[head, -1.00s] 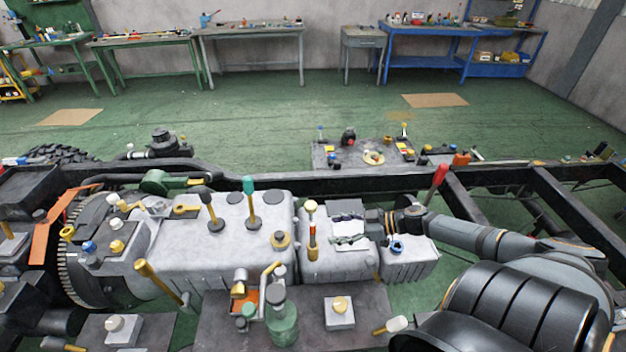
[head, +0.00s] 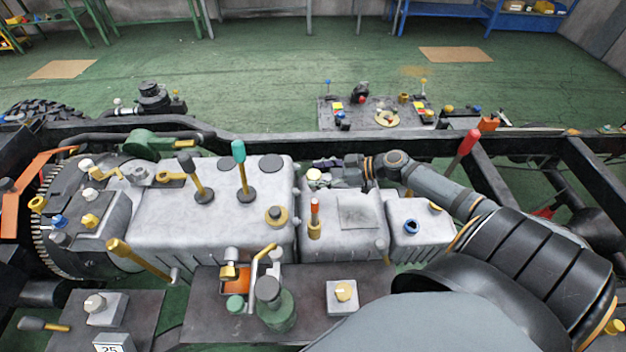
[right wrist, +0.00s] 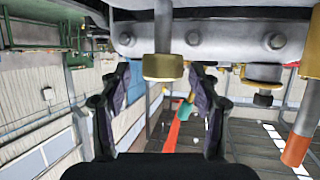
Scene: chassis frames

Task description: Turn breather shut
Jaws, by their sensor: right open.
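The breather seems to be the brass-coloured cap on a grey stem (right wrist: 163,67) in the right wrist view. It appears to be the small pale-topped cap (head: 313,174) at the far edge of the grey gearbox in the head view. My right gripper (head: 333,164) reaches in from the right, low behind the gearbox. Its two dark fingers (right wrist: 166,85) are spread, one on each side of the cap in the wrist picture, with gaps beside it. Whether the cap lies fully between the fingertips I cannot tell. My left gripper is not in view.
An orange-topped brass post (head: 314,220) stands close by on the housing. Teal (head: 239,152) and black (head: 187,162) levers stand to the left. A dark chassis rail (head: 260,145) runs behind, and a red-handled lever (head: 468,142) rises to the right.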

